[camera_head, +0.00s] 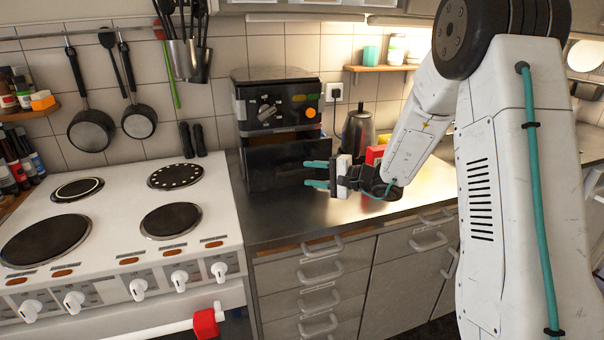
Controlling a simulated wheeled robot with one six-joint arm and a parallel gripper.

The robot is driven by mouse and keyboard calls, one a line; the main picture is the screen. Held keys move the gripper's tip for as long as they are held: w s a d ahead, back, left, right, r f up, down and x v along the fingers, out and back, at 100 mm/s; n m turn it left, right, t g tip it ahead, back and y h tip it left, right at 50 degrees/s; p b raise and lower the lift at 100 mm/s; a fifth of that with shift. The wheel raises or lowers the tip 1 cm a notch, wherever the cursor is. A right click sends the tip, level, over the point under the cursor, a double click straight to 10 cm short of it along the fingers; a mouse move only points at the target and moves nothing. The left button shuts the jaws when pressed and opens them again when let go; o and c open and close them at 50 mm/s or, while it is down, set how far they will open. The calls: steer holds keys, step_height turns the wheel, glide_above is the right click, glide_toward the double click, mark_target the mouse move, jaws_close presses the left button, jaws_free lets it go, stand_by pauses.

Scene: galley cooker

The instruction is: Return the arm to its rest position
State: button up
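My gripper (317,174) is in front of the right part of the black countertop appliance, over the steel counter. Its two teal fingers point left and are spaced apart, one above the other, with nothing seen between them. My white arm (415,135) reaches in from the right side of the picture, bent at a dark joint at the top, and covers part of the counter and the back wall.
A white cooker (130,225) with several hotplates stands on the left. The black appliance (278,115) stands on the steel counter (270,222). A dark kettle (358,130) and a red object (375,154) are behind my arm. Pans hang on the tiled wall.

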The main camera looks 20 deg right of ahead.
steer(key=v, duration=0.2)
steer(key=shift+s+d, duration=0.2)
stand_by(0.3)
